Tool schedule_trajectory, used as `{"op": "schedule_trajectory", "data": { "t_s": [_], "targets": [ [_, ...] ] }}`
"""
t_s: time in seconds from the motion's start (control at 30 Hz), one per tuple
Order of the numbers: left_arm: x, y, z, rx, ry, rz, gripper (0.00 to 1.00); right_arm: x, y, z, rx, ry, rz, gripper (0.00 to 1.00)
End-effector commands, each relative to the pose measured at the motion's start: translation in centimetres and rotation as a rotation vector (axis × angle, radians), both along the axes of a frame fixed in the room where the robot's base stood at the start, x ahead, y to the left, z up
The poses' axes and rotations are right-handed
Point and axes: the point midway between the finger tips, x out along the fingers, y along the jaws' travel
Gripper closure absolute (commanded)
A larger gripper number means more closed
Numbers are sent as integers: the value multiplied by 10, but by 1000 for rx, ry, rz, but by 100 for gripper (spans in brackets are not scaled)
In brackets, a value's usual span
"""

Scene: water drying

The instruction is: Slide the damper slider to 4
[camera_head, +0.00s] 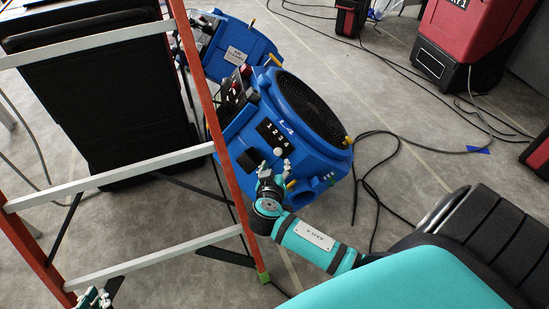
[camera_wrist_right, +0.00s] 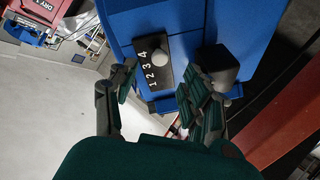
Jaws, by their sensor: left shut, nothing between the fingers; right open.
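The blue drying machine (camera_head: 290,120) stands mid-view and carries a black damper panel numbered 1 to 4 (camera_head: 268,133). The pale round slider knob (camera_head: 278,151) sits toward the high-number end, near 3 and 4; its exact mark is hard to tell. The right wrist view shows the knob (camera_wrist_right: 158,55) beside the numbers. My right gripper (camera_head: 272,172) is open in front of the panel. In the right wrist view its fingers (camera_wrist_right: 158,92) are spread, with the knob ahead between them, apparently not touching. My left gripper (camera_head: 92,298) is shut and empty at the bottom left, partly cut off.
An orange ladder with pale rungs (camera_head: 130,168) stands left of the machine, close to my right gripper. A black block (camera_wrist_right: 217,62) sticks out beside the panel. A second blue machine (camera_head: 232,48) is behind. Black cables (camera_head: 375,185) lie on the floor at right.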

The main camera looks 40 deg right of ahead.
Motion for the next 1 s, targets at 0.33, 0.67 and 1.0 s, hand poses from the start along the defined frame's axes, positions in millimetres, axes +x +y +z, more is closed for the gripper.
{"op": "schedule_trajectory", "data": {
  "t_s": [0.33,0.67,1.0],
  "targets": [
    [0,0,0,0,0,0,100,-32,29,16,1,1,0,51],
    [0,0,0,0,0,0,100,-33,30,17,-1,0,-1,51],
    [0,0,0,0,-1,0,100,-37,35,14,21,22,20,51]
  ]
}}
